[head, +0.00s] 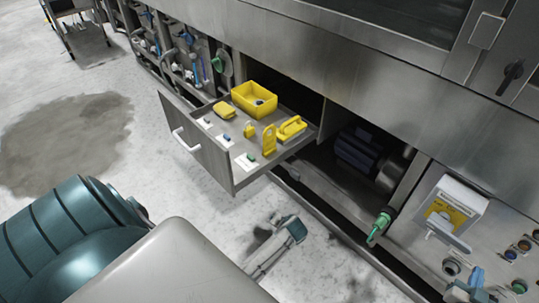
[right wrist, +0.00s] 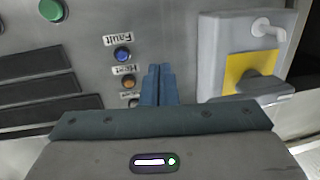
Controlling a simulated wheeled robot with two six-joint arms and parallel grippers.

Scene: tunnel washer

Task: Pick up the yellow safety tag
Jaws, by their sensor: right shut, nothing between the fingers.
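The yellow safety tag (head: 269,141) stands upright in the open drawer (head: 222,172), near its front right part, with a hole near its top. My right gripper (head: 476,281) is at the bottom right of the head view, well away from the tag. In the right wrist view its fingers (right wrist: 157,84) are shut with nothing between them, in front of a button panel. The right wrist view does not show the tag.
The drawer also holds a yellow bin (head: 254,98), a yellow padlock (head: 249,130), other yellow pieces and small labelled items. A switch box with a yellow plate (head: 453,212) juts from the machine at right. A green-handled valve (head: 380,226) sticks out below the machine.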

